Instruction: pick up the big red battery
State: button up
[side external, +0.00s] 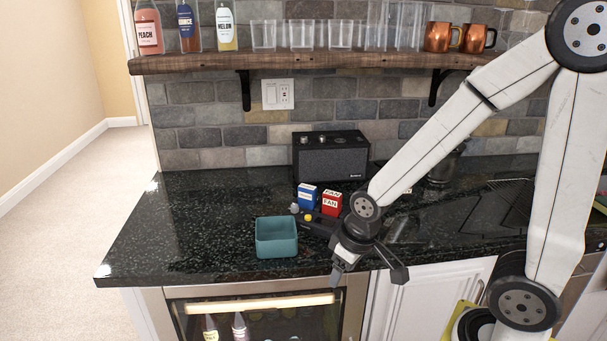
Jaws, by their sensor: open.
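A red block with a white label and dark lettering (331,204) stands upright on the dark counter, in front of the black speaker. It may be the big red battery, but I cannot tell for certain at this size. A blue and white block (307,197) stands just left of it. My gripper (368,279) is open, with its fingers spread near the counter's front edge. It is nearer the camera than the red block, lower and to the right in the picture, and apart from it. Nothing shows between the fingers. My wrist overlaps the area just right of the red block.
A teal open box (277,253) sits left of my gripper. A yellow ball-like item (308,217) and a small grey item (294,208) lie near the blocks. The black speaker (331,158) stands behind. The counter's left part (185,235) is clear. A shelf (300,62) with glasses hangs above.

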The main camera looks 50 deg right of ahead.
aim_at(336, 194)
jog(key=shift+o, duration=0.8)
jog(key=w+d+t, duration=0.2)
jog(key=w+d, duration=0.3)
jog(key=d, duration=0.2)
jog(key=w+d+t, duration=0.3)
jog(key=w+d, duration=0.2)
jog(key=d, duration=0.2)
jog(key=w+d+t, duration=0.3)
jog(key=w+d, duration=0.2)
jog(key=d, duration=0.2)
jog(key=shift+w+d+r+n+h, duration=0.1)
jog(key=shift+d+r+n+h, duration=0.2)
jog(key=shift+r+h, duration=0.1)
jog(key=s+d+f+n+t+y, duration=0.1)
jog(key=s+d+t+y, duration=0.15)
jog(key=d, duration=0.35)
jog(key=shift+y, duration=0.35)
jog(key=shift+x, duration=4.1)
jog(key=shift+r, duration=0.15)
